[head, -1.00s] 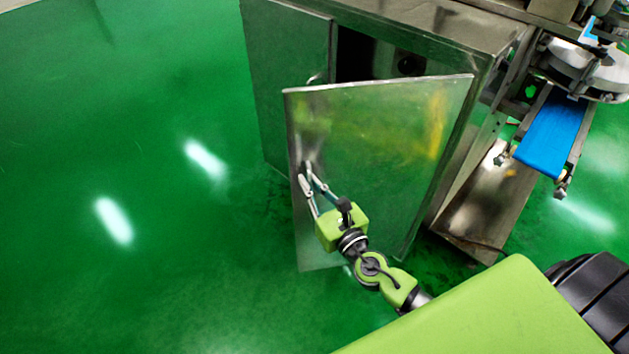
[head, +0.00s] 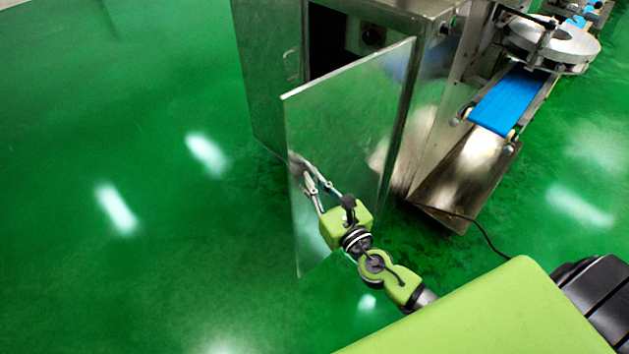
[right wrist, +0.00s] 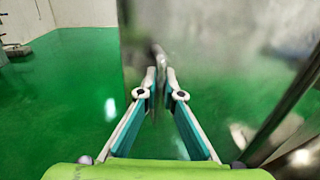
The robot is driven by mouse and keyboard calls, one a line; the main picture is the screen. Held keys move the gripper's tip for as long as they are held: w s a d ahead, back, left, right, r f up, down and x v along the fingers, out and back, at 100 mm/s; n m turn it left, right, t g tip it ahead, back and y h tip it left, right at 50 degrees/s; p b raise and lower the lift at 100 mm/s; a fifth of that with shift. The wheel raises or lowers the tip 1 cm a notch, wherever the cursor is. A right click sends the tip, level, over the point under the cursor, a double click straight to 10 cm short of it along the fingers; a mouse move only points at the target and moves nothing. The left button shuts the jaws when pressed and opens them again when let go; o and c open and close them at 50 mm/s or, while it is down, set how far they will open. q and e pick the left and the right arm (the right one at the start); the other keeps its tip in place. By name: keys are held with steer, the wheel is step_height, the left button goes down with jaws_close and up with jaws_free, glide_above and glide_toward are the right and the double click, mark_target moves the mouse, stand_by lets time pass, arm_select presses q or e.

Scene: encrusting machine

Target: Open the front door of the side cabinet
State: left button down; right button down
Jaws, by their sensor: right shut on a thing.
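The side cabinet (head: 428,80) is a steel box at the upper middle of the head view. Its front door (head: 350,120) stands swung outward, and a dark opening (head: 328,38) shows behind it. My right gripper (head: 303,166) is at the free left edge of the door, shut on the door's handle (right wrist: 158,60). In the right wrist view the two fingertips (right wrist: 159,78) close around the handle, with the door panel (right wrist: 220,60) to the right. My left gripper is not in view.
A second door panel (head: 268,70) with a small handle stands closed at the cabinet's left. A blue conveyor belt (head: 508,100) and a steel base plate (head: 465,178) lie to the right. A cable (head: 485,235) runs on the floor. The green floor (head: 120,150) at left is clear.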

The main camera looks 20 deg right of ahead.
steer(key=shift+a, duration=0.1)
steer(key=c, duration=2.5)
jaws_free()
steer(key=shift+s, duration=0.15)
steer(key=s, duration=0.8)
steer(key=s+d, duration=0.1)
steer(key=s, duration=0.2)
steer(key=shift+s, duration=0.4)
